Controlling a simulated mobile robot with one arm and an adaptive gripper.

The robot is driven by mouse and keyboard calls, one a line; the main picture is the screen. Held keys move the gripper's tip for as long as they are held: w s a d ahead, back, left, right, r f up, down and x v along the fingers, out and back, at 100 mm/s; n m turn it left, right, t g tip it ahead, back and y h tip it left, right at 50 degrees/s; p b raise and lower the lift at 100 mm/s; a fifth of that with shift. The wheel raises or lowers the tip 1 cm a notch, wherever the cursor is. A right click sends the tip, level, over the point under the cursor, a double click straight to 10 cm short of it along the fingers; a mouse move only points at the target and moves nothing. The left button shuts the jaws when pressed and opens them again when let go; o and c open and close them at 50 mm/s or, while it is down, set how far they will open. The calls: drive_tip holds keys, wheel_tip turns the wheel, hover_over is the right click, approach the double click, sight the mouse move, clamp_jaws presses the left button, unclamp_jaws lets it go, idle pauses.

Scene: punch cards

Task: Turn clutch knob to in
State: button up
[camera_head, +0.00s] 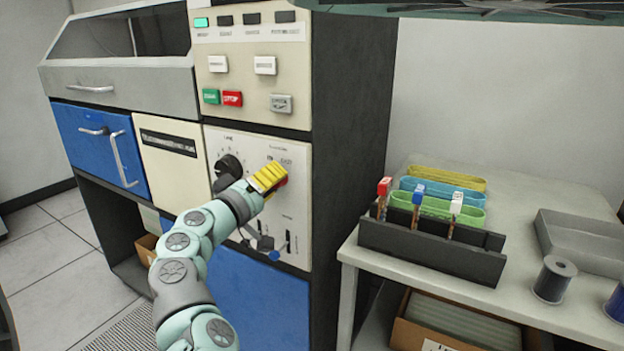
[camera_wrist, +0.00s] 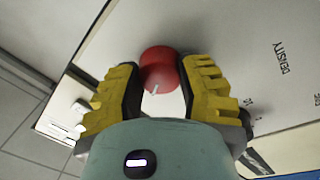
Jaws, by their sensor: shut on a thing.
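The red knob, which I take to be the clutch knob, sits on the cream control panel (camera_head: 292,217). In the wrist view the red knob (camera_wrist: 159,66) is between my two yellow fingers, with a short white pointer mark on its face. In the head view only a sliver of the knob (camera_head: 283,182) shows past the fingers. My gripper (camera_head: 268,179) is at the panel's right side, shut on the knob, and it also shows in the wrist view (camera_wrist: 160,85). Small lettering above the knob is partly hidden and hard to read.
A black knob (camera_head: 229,166) is left of my gripper. Slide levers (camera_head: 288,240) are below. Green (camera_head: 211,96) and red (camera_head: 232,98) buttons are above. At right, a table (camera_head: 520,190) holds a dark rack (camera_head: 430,250), a grey tray and spools.

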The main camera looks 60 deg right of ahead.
drive_tip(key=shift+f, duration=0.2)
idle(0.3)
drive_tip(key=o, duration=0.8)
drive_tip(key=shift+c, duration=0.2)
drive_tip(key=o, duration=0.5)
drive_tip(key=shift+r, duration=0.15)
drive_tip(key=a, duration=0.8)
drive_tip(key=a+f, duration=0.1)
drive_tip(key=a, duration=0.3)
drive_tip(key=shift+s, duration=0.1)
